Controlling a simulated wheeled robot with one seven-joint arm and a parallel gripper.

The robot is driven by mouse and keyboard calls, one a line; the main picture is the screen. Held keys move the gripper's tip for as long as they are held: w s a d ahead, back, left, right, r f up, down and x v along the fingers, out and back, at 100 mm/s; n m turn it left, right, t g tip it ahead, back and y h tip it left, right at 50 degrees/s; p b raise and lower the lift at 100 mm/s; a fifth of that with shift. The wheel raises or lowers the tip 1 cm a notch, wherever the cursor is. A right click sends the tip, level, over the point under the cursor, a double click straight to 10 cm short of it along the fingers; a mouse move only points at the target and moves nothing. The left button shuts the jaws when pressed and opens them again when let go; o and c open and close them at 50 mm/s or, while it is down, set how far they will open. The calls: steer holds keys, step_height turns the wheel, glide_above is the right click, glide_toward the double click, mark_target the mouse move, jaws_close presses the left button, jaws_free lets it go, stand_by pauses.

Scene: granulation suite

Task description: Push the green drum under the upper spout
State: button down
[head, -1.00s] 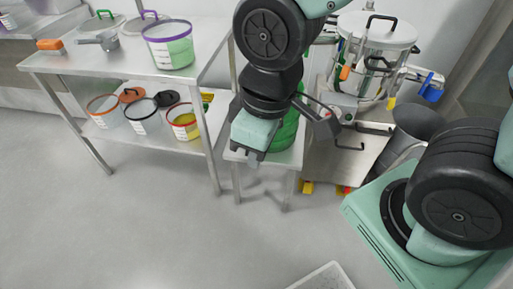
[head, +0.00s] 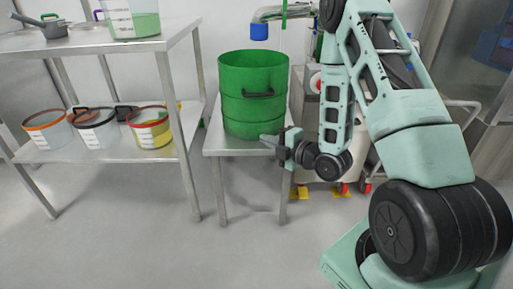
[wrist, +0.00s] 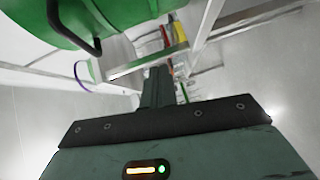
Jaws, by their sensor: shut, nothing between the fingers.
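The green drum (head: 253,100), open-topped and upright with a dark handle on its front, stands on a small steel stand (head: 240,147). A silver pipe spout with a blue end (head: 259,32) shows above and behind the drum's rim. I cannot tell whether the drum is directly below it. My gripper (head: 268,139) is shut and empty, low at the drum's front right, its fingertips pointing left; contact is unclear. In the wrist view, the shut fingers (wrist: 157,88) point ahead, and the drum's side (wrist: 125,14) and handle fill the top left.
A steel shelf table (head: 120,43) stands left, with several tubs on its lower shelf (head: 110,160) and a green-filled bucket (head: 133,20) on top. A wheeled machine (head: 305,165) stands behind my arm. The floor in front is clear.

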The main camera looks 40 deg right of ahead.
step_height(320, 180, down, 2)
steer(key=s+d+f+t+b, duration=0.1)
steer(key=s+d, duration=0.1)
steer(key=d, duration=0.1)
steer(key=h+b, duration=0.1)
steer(key=b, duration=0.1)
glide_toward(248, 121)
steer(key=w+a, duration=0.3)
steer(key=shift+w+d+f+t+b, duration=0.3)
steer(key=shift+w+d+f+b, duration=0.1)
steer(key=shift+w+d+b, duration=0.25)
steer(key=shift+w+d+r, duration=0.1)
steer(key=shift+w+d, duration=0.25)
steer(key=shift+w, duration=0.25)
steer(key=shift+w, duration=0.1)
